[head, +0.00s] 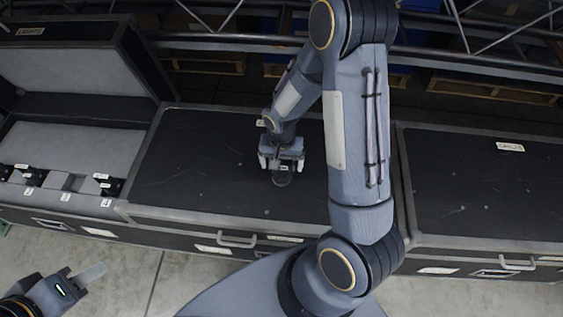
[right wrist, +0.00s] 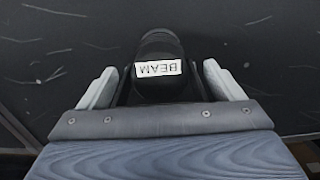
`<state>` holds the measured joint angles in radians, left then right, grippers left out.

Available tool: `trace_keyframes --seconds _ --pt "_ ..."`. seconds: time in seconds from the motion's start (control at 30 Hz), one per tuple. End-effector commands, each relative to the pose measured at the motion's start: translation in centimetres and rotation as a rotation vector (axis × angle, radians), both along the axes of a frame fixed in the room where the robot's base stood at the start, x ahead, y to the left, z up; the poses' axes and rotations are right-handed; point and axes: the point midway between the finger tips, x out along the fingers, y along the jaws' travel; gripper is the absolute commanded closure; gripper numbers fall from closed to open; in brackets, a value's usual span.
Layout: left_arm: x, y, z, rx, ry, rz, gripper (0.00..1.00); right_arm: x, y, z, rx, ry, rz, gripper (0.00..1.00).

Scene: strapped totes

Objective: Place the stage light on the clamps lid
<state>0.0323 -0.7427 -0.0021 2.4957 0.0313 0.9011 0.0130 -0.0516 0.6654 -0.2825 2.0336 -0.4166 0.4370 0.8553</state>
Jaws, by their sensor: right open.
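The stage light, a small black cylinder with a white BEAM label (right wrist: 158,69), is between the fingers of my right gripper (right wrist: 160,88) in the right wrist view. Its fingers are apart, with dark gaps beside the light. In the head view, my right gripper (head: 280,163) is over the middle case's black lid (head: 200,165), and the light (head: 283,179) shows just below it, seemingly on the lid. The lid's label (head: 261,122) is mostly hidden by my arm. My left gripper (head: 88,275) is at the bottom left, away from the cases; its finger opening is unclear.
An open case labelled LIGHTS (head: 30,31) stands at the left, with several small black lights in its numbered slots. A closed case labelled CABLES (head: 510,147) stands at the right, its lid clear. Metal trusses and pallets are behind.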

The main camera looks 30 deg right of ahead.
Motion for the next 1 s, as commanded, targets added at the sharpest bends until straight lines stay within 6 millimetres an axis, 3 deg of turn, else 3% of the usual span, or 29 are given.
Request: trace_keyframes --seconds 0.4,0.67,0.87,1.0 --pt "0.0 0.0 1.0 0.0 0.001 0.0 0.64 0.1 0.0 8.9 0.001 -0.007 0.0 0.13" --pt "0.0 0.0 1.2 0.0 0.001 0.0 0.64 0.0 0.0 11.6 0.006 -0.008 0.002 0.13" --pt "0.0 0.0 1.2 0.0 0.001 0.0 0.64 -2.2 0.3 15.6 0.088 -0.084 0.051 0.13" --pt "0.0 0.0 1.2 0.0 0.001 0.0 0.64 -5.6 1.1 19.7 0.169 -0.194 0.139 0.13"
